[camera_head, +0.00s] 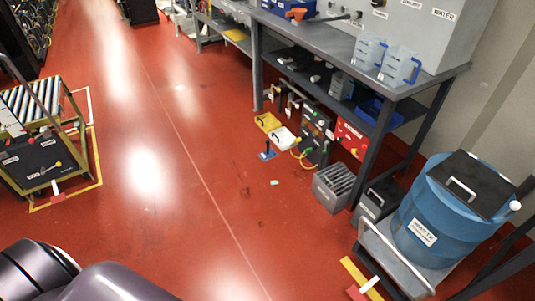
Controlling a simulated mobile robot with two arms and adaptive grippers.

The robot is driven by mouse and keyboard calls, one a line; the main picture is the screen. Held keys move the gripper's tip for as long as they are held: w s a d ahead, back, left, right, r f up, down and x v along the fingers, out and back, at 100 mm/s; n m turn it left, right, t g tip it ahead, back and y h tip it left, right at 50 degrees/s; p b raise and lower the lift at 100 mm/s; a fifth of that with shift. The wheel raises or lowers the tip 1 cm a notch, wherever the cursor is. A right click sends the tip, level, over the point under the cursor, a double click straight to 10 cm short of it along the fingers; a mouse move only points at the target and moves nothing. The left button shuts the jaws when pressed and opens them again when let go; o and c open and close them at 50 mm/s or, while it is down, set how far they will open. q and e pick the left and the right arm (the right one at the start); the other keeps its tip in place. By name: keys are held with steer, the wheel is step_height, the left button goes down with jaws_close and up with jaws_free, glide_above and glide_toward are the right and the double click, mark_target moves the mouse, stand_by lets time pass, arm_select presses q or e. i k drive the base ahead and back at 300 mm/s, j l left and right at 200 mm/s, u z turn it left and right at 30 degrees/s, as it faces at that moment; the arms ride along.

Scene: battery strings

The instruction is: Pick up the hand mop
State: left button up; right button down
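No thing in view is clearly marked as the hand mop. A small tool with a flat blue base and an upright black handle (267,152) stands on the red floor, left of the bench, and may be it. It is small in the picture, so its details are hard to tell. Neither of my grippers is in view. Only smooth dark parts of my own body show at the bottom left.
A grey bench (335,40) with a lower shelf runs along the right. A blue drum (445,225) rides a cart at the lower right. A grey slatted box (334,187) stands by the bench leg. A roller cart (38,150) is at left.

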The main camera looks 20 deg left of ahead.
mark_target(270, 153)
steer(key=i+j, duration=0.6)
steer(key=i, duration=0.15)
